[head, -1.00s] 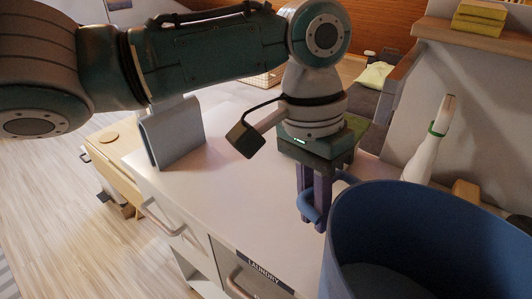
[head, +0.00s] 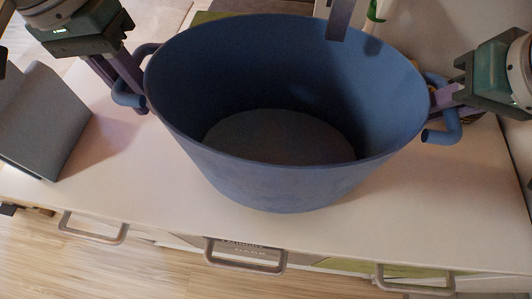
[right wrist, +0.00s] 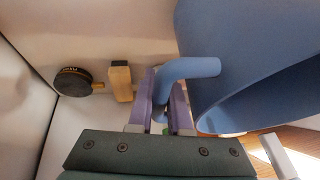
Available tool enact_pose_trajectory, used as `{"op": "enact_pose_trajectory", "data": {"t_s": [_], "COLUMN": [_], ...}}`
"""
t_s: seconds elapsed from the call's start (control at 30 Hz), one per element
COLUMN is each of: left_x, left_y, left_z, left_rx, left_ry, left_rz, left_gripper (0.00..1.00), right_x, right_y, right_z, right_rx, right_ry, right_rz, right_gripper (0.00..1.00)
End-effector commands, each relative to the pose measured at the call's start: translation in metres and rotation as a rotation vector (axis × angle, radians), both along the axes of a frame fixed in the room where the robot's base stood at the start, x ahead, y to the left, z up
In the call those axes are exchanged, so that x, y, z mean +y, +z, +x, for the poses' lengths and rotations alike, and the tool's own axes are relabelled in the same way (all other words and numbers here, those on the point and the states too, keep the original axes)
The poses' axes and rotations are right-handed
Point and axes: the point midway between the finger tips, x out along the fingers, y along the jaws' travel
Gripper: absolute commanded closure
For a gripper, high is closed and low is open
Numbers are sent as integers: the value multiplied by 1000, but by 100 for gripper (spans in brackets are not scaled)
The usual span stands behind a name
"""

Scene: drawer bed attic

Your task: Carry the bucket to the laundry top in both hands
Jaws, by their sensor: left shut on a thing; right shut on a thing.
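A big blue bucket (head: 270,190), open and seemingly empty, is upright in the middle of the head view, over the white top (head: 125,205). I cannot tell whether its base touches the top. My left gripper (head: 132,90) is shut on the bucket's left loop handle. My right gripper (head: 440,98) is shut on the right loop handle. In the right wrist view, my purple right fingers (right wrist: 163,108) clasp that blue handle (right wrist: 190,69), beside the bucket wall (right wrist: 255,70). A dark label with partly hidden lettering (head: 243,245) is on the front below the bucket.
A grey folded stand (head: 45,120) is on the top, left of the bucket. Several bar handles, one at the middle (head: 245,258), stick out along the front. The right wrist view shows a wooden block (right wrist: 120,82) and a black round item (right wrist: 73,82) near a wall.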

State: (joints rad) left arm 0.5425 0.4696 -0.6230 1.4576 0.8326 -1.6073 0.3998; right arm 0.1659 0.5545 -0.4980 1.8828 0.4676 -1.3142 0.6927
Motion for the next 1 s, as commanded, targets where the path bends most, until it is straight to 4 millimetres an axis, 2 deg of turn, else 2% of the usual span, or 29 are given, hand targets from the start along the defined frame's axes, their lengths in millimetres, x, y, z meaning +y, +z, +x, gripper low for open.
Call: {"op": "enact_pose_trajectory", "data": {"t_s": [0.13,0.3,0.77,1.0], "left_x": [1,1,1,1], "left_y": [13,17,13,2], "left_z": [0,0,0,0], "left_rx": [2,2,2,2], "left_ry": [1,1,1,1], "left_rz": [2,2,2,2], "left_gripper": [100,100,100,100], "right_x": [-1,-1,-1,-1], "right_y": [13,17,14,2], "right_z": [1,1,1,1], "right_rx": [-3,-3,-3,-2], "right_ry": [-2,-2,-2,-1], "right_rz": [-3,-3,-3,-3], "right_gripper": [100,100,100,100]}}
